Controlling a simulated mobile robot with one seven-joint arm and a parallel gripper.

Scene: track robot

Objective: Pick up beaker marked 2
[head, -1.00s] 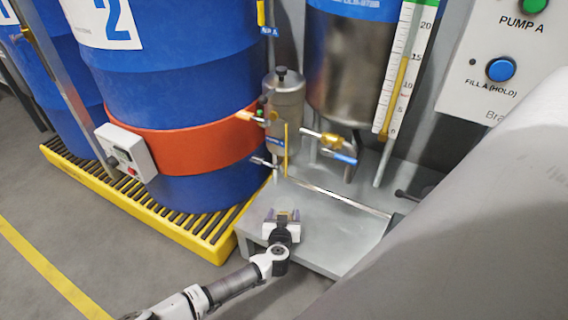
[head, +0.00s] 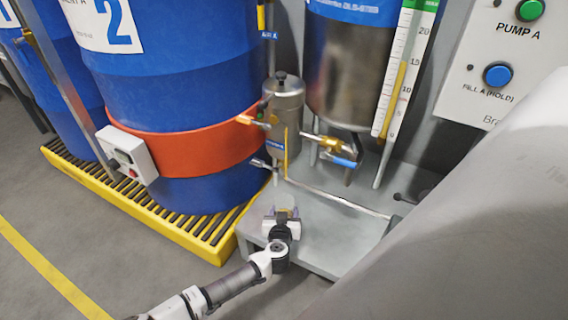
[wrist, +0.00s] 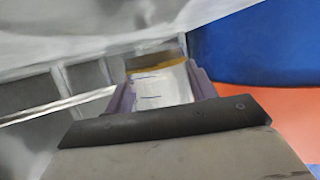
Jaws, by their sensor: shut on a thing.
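My gripper (head: 283,214) is over the front left part of the grey metal bench in the head view. In the wrist view its purple-lined fingers (wrist: 160,88) are shut on a pale, clear-walled beaker (wrist: 160,86) with thin dark marks and a brownish-yellow band along its top. In the head view the beaker is mostly hidden by the gripper. No number on it can be read. I cannot tell whether the beaker touches the bench or hangs just above it.
A blue drum (head: 170,95) marked 2, with an orange band, stands left on a yellow grated pallet (head: 205,244). Behind the gripper are a small metal cylinder (head: 284,105), a brass valve with blue lever (head: 335,150) and a steel tank (head: 345,75). The grey bench (head: 335,235) is bare to the right.

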